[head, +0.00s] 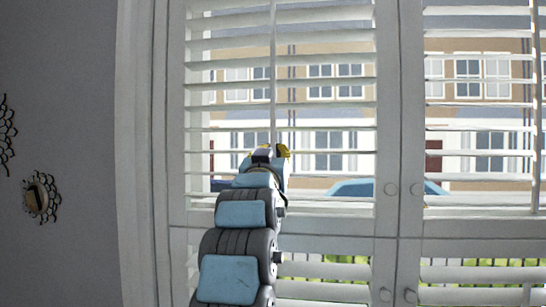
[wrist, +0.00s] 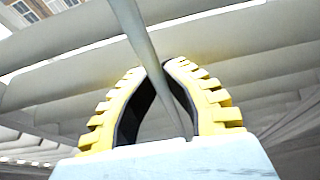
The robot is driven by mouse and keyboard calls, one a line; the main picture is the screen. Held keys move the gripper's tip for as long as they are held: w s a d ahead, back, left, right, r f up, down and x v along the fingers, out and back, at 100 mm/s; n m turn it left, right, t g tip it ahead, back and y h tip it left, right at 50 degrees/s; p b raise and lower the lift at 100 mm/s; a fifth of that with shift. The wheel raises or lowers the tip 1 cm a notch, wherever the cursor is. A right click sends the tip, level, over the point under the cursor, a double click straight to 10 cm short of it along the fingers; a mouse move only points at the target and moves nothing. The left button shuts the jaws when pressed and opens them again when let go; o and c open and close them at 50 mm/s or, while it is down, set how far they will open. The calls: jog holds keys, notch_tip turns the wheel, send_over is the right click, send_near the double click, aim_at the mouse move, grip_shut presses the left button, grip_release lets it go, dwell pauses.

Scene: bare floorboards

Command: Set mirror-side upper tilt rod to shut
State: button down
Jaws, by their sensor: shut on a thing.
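The mirror-side upper tilt rod (head: 273,70) is a thin pale vertical rod on the upper left shutter panel. Its louvres (head: 330,97) are open, with the street showing between them. My gripper (head: 270,151) is at the lower part of this rod. In the wrist view the yellow ridged fingers of my gripper (wrist: 161,68) are closed around the rod (wrist: 138,30), which runs between their tips. The lower end of the rod is hidden behind my arm in the head view.
Small ornate mirrors (head: 38,197) hang on the grey wall at the left. The right shutter panel (head: 480,125) also has open louvres. Round knobs (head: 390,189) sit on the middle stiles. Lower louvres (head: 325,271) lie below the mid rail.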

aim_at(273, 138)
jog(key=shift+r, duration=1.5)
jog(key=c, duration=1.1)
grip_release()
jog(key=shift+r, duration=0.2)
jog(key=shift+f, duration=0.1)
jog(key=shift+v, duration=6)
jog(key=shift+f, duration=0.1)
